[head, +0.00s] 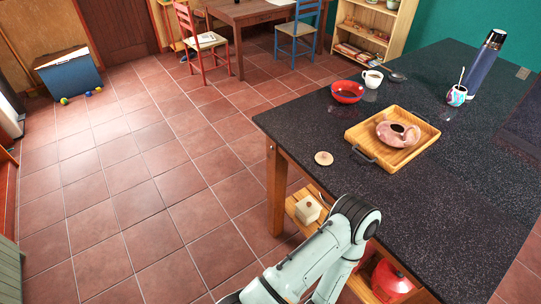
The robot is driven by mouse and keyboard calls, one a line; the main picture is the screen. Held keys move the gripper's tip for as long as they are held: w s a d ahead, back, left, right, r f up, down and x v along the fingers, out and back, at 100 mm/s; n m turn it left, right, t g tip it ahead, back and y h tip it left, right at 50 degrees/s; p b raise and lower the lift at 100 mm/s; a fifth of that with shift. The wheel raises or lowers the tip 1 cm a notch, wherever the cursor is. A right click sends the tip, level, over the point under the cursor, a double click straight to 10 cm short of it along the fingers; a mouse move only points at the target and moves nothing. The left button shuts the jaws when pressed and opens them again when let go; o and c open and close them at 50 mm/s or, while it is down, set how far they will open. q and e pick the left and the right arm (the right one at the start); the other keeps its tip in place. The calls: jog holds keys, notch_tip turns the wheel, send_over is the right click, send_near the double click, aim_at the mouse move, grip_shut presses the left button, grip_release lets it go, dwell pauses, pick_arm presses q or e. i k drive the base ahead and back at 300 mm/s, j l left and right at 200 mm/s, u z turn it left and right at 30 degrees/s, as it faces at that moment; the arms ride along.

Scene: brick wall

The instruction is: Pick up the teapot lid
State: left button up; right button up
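A small round beige lid (323,158) with a little knob lies on the dark speckled counter (440,85), close to its left edge. A pinkish-brown teapot (397,131) sits on the wooden tray (366,131), and its top opening is uncovered. The tray has dark handles and stands to the right of the lid, with a gap of bare counter between them. One of my arms shows at the bottom centre, below and in front of the counter edge. Neither of my grippers is in view.
A red bowl (347,92), a white cup (372,78), a painted cup (457,95) and a dark blue flask (486,62) stand farther back on the counter. A lower wooden shelf holds a cream box (307,209) and a red pot (391,279). The tiled floor at left is mostly clear.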

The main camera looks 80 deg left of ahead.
aim_at(323, 158)
jog(key=u, duration=1.75)
